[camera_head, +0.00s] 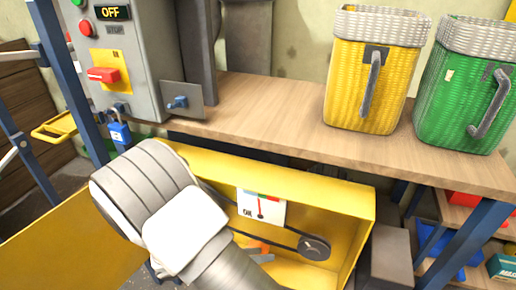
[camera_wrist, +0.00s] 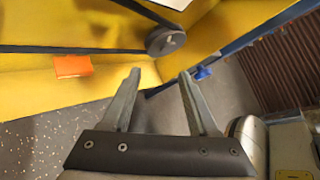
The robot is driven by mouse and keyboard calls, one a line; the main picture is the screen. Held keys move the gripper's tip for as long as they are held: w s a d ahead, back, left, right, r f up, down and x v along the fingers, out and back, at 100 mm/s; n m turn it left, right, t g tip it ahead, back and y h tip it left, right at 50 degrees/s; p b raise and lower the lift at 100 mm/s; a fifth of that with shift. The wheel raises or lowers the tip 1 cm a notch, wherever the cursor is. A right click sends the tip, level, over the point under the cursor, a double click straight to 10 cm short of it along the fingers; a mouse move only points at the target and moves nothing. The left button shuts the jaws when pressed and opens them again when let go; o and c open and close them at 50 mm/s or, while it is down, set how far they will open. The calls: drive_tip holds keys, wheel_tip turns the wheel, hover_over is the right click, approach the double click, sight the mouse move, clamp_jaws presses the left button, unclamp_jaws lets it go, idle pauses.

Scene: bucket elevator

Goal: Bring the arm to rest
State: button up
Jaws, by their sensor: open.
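My gripper (camera_wrist: 160,88) shows in the wrist view with its two fingers apart and nothing between them. It points toward the yellow housing with a black belt and a dark pulley (camera_wrist: 166,40). In the head view my arm crosses the lower left in front of the open yellow housing (camera_head: 345,195); the gripper itself is hidden there. The same pulley (camera_head: 314,247) shows inside the housing.
A grey control box (camera_head: 140,50) reads OFF, with a red switch (camera_head: 103,74) and a blue padlock (camera_head: 119,132). A yellow basket (camera_head: 350,85) and a green basket (camera_head: 450,100) stand on the wooden bench (camera_head: 265,110). An orange block (camera_wrist: 73,66) is by the housing.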

drive_tip(key=s+d+r+m+y, duration=0.4)
drive_tip(key=d+r+m, duration=0.1)
drive_tip(key=r+m, duration=0.5)
drive_tip(key=s+d+r+m+y, duration=0.4)
drive_tip(key=r+m, duration=0.5)
drive_tip(key=s+d+r+m+y, duration=0.4)
drive_tip(key=d+r+m, duration=0.1)
drive_tip(key=r+m, duration=0.5)
wheel_tip(320, 180, up, 20)
drive_tip(key=p, duration=2)
drive_tip(key=shift+s+r+m+t+p, duration=0.15)
drive_tip(key=shift+r+m+t+p, duration=0.1)
drive_tip(key=shift+m+t+p, duration=0.1)
drive_tip(key=shift+f, duration=0.1)
drive_tip(key=shift+c, duration=0.8)
drive_tip(key=shift+s, duration=0.15)
